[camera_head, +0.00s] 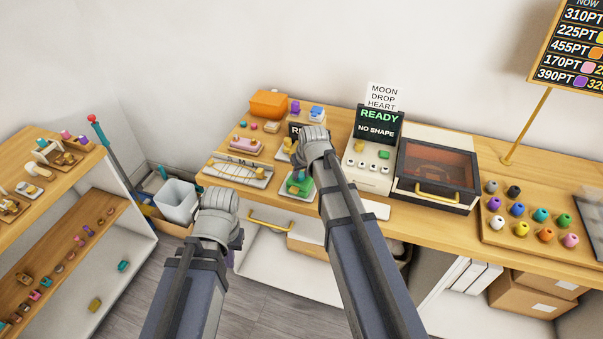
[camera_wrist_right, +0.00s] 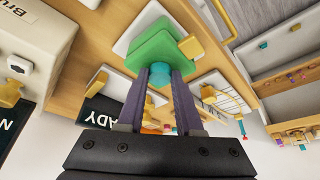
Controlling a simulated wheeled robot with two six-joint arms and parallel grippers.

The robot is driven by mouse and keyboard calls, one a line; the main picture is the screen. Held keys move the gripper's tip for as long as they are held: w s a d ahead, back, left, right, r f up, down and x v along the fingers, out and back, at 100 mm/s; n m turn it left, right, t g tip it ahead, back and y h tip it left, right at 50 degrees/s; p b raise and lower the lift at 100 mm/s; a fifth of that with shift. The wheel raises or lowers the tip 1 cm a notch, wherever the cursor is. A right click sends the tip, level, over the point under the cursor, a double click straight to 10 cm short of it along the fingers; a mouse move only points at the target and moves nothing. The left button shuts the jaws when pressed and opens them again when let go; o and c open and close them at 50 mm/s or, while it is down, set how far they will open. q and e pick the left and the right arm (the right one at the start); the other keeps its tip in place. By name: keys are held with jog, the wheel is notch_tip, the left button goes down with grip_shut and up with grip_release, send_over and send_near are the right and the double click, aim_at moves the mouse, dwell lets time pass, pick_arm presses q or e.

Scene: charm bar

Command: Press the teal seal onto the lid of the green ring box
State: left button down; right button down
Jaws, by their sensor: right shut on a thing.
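The green ring box (camera_head: 297,188) sits on a pale mat on the wooden counter in the head view, partly behind my right arm. In the right wrist view the green ring box (camera_wrist_right: 150,46) lies straight beyond the fingertips. My right gripper (camera_wrist_right: 159,78) is shut on the teal seal (camera_wrist_right: 158,72), which shows between its two purple fingers. The seal overlaps the box in this view; I cannot tell whether it touches the lid. My left gripper (camera_head: 238,240) hangs in front of the counter, away from the box, its fingers mostly hidden.
A charm machine with a READY screen (camera_head: 380,127) and an oven-like unit (camera_head: 437,172) stand right of the box. A tray with a yellow piece (camera_head: 238,172) is to its left. An orange box (camera_head: 268,103) stands behind. A grey bin (camera_head: 178,200) is left of the counter.

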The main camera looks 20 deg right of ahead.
aim_at(301, 177)
jog(key=shift+c, duration=2.4)
grip_release()
jog(key=shift+o, duration=0.2)
jog(key=o, duration=0.4)
jog(key=shift+c, duration=0.2)
notch_tip(301, 177, up, 7)
jog(key=p, duration=0.7)
